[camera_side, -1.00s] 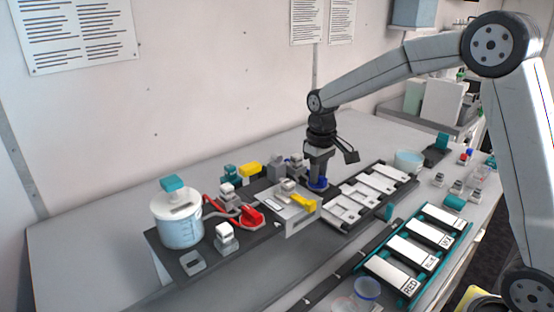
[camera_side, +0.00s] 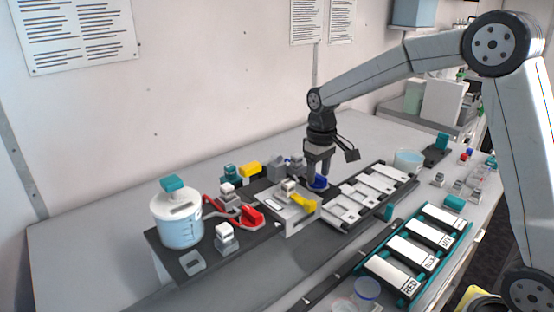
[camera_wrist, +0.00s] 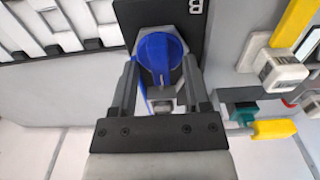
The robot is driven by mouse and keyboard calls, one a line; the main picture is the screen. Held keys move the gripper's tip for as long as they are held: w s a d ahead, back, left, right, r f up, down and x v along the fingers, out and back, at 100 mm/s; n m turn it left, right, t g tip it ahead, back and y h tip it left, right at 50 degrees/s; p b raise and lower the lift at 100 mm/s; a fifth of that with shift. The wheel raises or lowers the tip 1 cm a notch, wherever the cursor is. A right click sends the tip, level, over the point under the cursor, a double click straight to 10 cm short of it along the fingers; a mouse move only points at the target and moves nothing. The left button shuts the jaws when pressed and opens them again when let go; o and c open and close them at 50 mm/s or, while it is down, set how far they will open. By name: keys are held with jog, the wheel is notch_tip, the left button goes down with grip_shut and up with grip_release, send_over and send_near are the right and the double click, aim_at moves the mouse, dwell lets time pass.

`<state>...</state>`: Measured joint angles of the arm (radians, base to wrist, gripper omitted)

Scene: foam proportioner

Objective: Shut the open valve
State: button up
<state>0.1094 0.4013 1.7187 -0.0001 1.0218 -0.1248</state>
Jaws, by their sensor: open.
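A blue valve knob (camera_wrist: 160,58) sits on a grey fitting by a dark plate marked B. It shows in the side view as a blue piece (camera_side: 320,183) under my gripper (camera_side: 318,174). In the wrist view my gripper (camera_wrist: 160,75) is open, with one finger on each side of the knob; I cannot tell whether either finger touches it. A yellow handle (camera_side: 303,203) and a red handle (camera_side: 251,216) stand further left on the dark board. The frames do not make clear which valve is open.
A clear jug with a teal cap (camera_side: 180,220) stands at the left end of the board. White trays (camera_side: 365,195) lie right of my gripper, and labelled white panels in a teal rack (camera_side: 405,262) lie in front.

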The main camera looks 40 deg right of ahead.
aim_at(318, 175)
jog(key=shift+r, duration=3.75)
jog(key=s+d+f+t+h, duration=0.2)
jog(key=s+d+f+h, duration=0.1)
jog(key=s+d+f, duration=0.5)
jog(key=s+a+f+y, duration=0.1)
jog(key=s+a+f, duration=0.2)
jog(key=a, duration=0.3)
jog(key=s+a+f+y, duration=0.2)
jog(key=s+a+f, duration=0.2)
jog(key=s+a, duration=0.2)
jog(key=shift+s+a+t, duration=0.2)
jog(key=shift+a+t, duration=0.1)
jog(key=shift+a, duration=0.2)
